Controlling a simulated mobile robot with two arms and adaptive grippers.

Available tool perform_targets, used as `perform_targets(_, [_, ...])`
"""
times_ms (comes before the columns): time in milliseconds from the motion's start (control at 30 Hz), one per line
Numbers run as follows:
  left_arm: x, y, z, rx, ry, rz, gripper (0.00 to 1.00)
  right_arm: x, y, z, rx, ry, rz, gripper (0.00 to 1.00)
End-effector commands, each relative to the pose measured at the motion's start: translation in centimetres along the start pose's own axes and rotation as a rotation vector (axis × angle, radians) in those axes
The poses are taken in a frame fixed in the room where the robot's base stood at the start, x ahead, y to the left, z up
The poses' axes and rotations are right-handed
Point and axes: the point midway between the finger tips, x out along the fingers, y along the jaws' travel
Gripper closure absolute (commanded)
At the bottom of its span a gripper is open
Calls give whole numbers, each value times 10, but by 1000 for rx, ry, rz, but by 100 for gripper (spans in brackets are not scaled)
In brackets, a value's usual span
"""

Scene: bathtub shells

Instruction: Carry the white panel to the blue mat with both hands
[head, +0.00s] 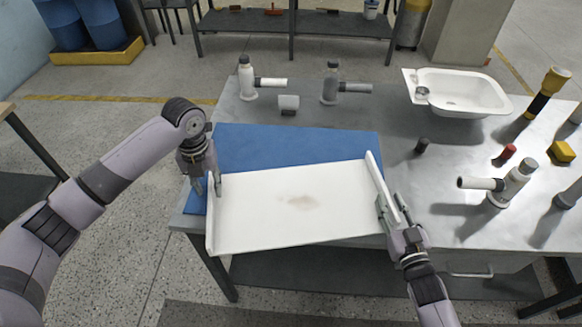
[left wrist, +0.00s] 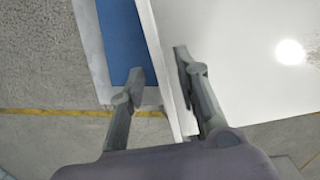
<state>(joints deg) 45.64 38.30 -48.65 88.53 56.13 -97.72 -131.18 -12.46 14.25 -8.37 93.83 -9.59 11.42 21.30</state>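The white panel (head: 265,215) is a wide flat piece with raised side walls and a faint brown smudge. It covers the front part of the blue mat (head: 290,145) and juts past the table's front edge; I cannot tell whether it rests or hovers. My left gripper (head: 208,187) straddles its left wall. In the left wrist view, the panel (left wrist: 235,50) has its wall between the fingers (left wrist: 160,65), with a gap beside the outer finger. My right gripper (head: 391,207) has its fingers around the right wall; whether they grip it is unclear.
On the metal table (head: 400,190) stand a white basin (head: 460,92), grey-and-white pipe fittings (head: 247,80), a dark cylinder (head: 422,145), a red piece (head: 508,152) and a yellow block (head: 561,151). Fittings stand close behind the mat.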

Motion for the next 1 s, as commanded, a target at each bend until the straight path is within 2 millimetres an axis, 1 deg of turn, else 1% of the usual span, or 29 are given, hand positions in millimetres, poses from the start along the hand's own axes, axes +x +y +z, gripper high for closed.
perform_targets(33, [-13, 0, 1, 0, -5, -2, 70, 0, 0, 0, 0, 0, 0, 70])
perform_targets(200, [-50, 0, 1, 0, -5, -1, 70, 0, 0, 0, 0, 0, 0, 70])
perform_targets(300, [-68, 0, 1, 0, -4, -1, 70, 0, 0, 0, 0, 0, 0, 70])
perform_targets(400, [-81, 0, 1, 0, -3, 0, 70, 0, 0, 0, 0, 0, 0, 70])
perform_targets(567, [-91, 0, 0, 0, 0, 1, 70, -2, 0, 0, 0, -1, 0, 70])
perform_targets(667, [-92, 0, 0, -1, 0, 1, 70, -12, 0, 1, 0, -2, 0, 70])
perform_targets(767, [-92, 0, 0, -1, 0, 1, 70, -30, 0, 2, 0, -4, 0, 70])
perform_targets(1000, [-92, 0, 0, -1, 0, 1, 70, -82, 0, 2, 1, -4, 0, 70])
